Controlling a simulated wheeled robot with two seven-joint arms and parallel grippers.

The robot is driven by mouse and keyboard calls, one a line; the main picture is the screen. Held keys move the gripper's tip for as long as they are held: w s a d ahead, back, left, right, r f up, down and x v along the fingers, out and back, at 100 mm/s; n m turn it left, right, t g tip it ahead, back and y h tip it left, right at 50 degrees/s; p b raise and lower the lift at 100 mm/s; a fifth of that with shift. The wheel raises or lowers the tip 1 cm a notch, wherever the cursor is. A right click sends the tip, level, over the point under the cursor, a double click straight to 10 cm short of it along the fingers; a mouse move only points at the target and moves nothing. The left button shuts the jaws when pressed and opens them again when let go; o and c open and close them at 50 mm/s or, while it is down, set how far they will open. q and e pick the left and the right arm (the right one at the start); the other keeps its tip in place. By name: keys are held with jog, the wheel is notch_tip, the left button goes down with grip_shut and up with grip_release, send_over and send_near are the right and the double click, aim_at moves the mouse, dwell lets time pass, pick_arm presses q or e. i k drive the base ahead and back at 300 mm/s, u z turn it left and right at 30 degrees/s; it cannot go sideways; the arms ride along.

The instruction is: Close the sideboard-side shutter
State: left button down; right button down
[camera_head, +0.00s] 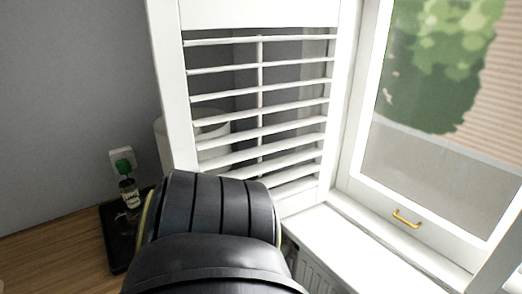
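The white louvred shutter (171,95) stands upright at the centre left, swung out at an angle from the window (440,110). Its right edge meets the window frame, and gaps show between its slats. The wooden sideboard top (60,250) lies at the lower left, to the left of the shutter. A dark arm link of mine covers the bottom centre and hides the shutter's lower left corner. Neither of my grippers shows, so I cannot tell whether one touches the shutter.
A black tray (116,247) and a small dark bottle (130,193) are on the sideboard. A green plug (123,166) sits in a wall socket. A white rounded object (163,135) is behind the shutter. The white sill (360,252) looks clear; a brass handle (407,219) is on the window.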

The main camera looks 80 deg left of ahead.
aim_at(166, 18)
jog(key=z, duration=0.55)
jog(key=k, duration=1.15)
jog(key=u, duration=1.55)
